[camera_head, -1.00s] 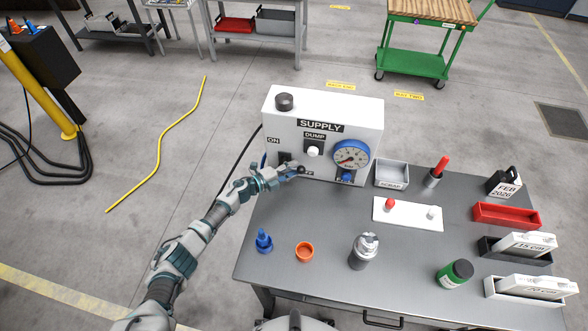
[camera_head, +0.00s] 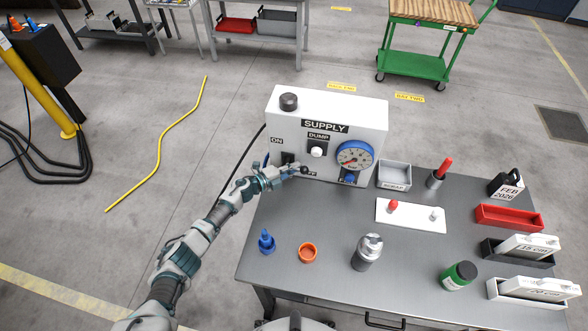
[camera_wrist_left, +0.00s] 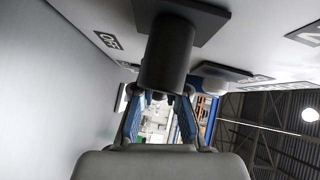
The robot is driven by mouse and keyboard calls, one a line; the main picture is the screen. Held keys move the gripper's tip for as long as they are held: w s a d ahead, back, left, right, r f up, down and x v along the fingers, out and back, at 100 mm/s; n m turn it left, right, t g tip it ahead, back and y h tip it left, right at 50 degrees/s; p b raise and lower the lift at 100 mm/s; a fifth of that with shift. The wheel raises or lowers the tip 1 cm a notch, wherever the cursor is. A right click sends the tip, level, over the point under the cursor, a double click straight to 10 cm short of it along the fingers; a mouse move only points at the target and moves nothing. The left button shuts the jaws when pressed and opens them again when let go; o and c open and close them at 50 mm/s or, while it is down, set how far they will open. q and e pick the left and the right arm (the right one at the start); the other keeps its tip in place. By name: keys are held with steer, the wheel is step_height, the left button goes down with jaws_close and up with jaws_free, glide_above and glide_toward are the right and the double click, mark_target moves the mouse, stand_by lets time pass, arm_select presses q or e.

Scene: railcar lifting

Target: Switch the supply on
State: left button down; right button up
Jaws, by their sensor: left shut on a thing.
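The white supply box (camera_head: 367,114) stands at the back left of the grey table, with ON and OFF labels at its left. My left gripper (camera_head: 297,170) is at the lower left of its front face, by the OFF label. It is shut on the dark switch lever (camera_head: 305,170), whose end shows past the fingers. In the left wrist view the thick black lever (camera_wrist_left: 168,50) comes from a dark plate, and the blue-padded fingers (camera_wrist_left: 160,108) are on both sides of it. An OFF label shows beside it. My right gripper is not in view.
The box also bears a dump button (camera_head: 316,152), a blue-rimmed gauge (camera_head: 355,156) and a black top knob (camera_head: 289,102). A blue fitting (camera_head: 267,242), an orange ring (camera_head: 307,253) and a grey canister (camera_head: 367,253) stand in front. A scrap tray (camera_head: 394,175) is at right.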

arm_select(q)
steer(key=n+h+b, duration=0.1)
steer(key=b, duration=0.1)
steer(key=n+t+h+b, duration=0.1)
steer(key=b, duration=0.2)
steer(key=n+t+h+b, duration=0.1)
steer(key=b, duration=0.1)
steer(key=shift+s+d+r+n, duration=0.15)
steer(key=shift+s+r+n, duration=0.1)
steer(key=shift+r+n, duration=0.05)
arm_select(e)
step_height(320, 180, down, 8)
arm_select(q)
steer(key=shift+r+n+t+h+b, duration=0.35)
steer(key=shift+n+b, duration=0.35)
steer(key=shift+b, duration=0.3)
steer(key=shift+w+r+t, duration=0.1)
steer(key=shift+r+t, duration=0.15)
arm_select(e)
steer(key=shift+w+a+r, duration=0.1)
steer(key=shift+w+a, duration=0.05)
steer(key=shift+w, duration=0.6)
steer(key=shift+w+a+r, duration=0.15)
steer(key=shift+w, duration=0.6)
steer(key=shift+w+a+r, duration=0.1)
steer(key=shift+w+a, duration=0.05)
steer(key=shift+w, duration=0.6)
